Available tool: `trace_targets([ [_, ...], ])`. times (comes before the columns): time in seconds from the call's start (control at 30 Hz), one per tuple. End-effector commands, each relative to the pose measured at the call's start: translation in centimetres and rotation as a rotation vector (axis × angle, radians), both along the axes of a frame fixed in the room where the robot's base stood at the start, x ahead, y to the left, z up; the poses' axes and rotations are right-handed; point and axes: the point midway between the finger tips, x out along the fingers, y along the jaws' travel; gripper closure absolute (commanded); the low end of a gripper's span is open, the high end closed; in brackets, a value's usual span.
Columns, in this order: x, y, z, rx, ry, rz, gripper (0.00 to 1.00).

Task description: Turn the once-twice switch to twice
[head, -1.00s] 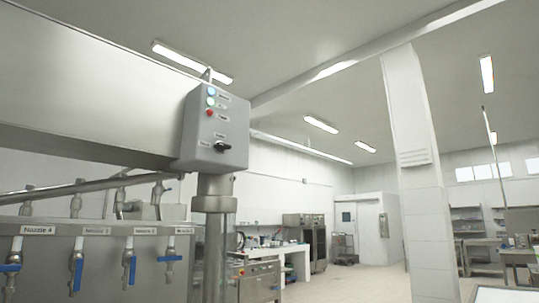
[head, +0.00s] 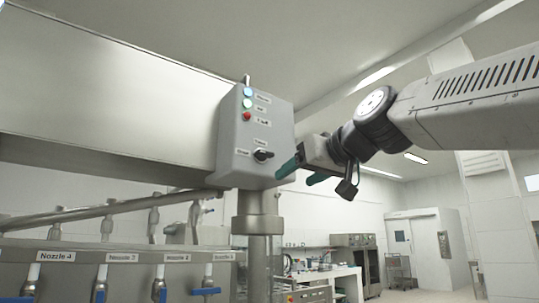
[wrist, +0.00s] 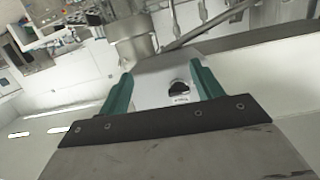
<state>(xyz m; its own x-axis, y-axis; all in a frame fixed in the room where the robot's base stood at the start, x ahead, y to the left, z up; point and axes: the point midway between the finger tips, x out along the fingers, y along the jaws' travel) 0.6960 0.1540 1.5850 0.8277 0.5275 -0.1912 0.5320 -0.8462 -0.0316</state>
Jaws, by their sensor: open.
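The once-twice switch is a black rotary knob (head: 263,155) low on the front of a grey control box (head: 228,135). A small label sits left of the knob and another above it; which one it points at is too small to tell. My gripper (head: 302,174) has green fingers and is open and empty, just right of and slightly below the knob in the head view. In the wrist view, the knob (wrist: 179,89) shows between the two spread fingers of my gripper (wrist: 160,80), nearer the right one. No contact with the knob is visible.
The box also carries blue, white-green and red buttons or lamps (head: 247,104) above the knob. It stands on a metal post (head: 258,225) beside a large steel housing (head: 110,95). Nozzles with blue valve handles (head: 160,291) line the lower left. The air right of the box holds my arm.

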Motion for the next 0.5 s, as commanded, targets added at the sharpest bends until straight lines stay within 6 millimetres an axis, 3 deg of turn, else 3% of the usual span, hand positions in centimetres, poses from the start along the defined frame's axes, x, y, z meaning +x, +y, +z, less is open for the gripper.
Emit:
trace_targets([
  [0.03,0.5,1.0,2.8,0.026,-0.060,0.014,0.35],
  [0.1,0.7,1.6,5.5,0.053,-0.122,0.023,0.35],
  [0.2,1.0,2.2,7.5,0.075,-0.169,0.030,0.35],
  [0.5,4.4,4.6,7.9,0.079,-0.179,0.032,0.35],
])
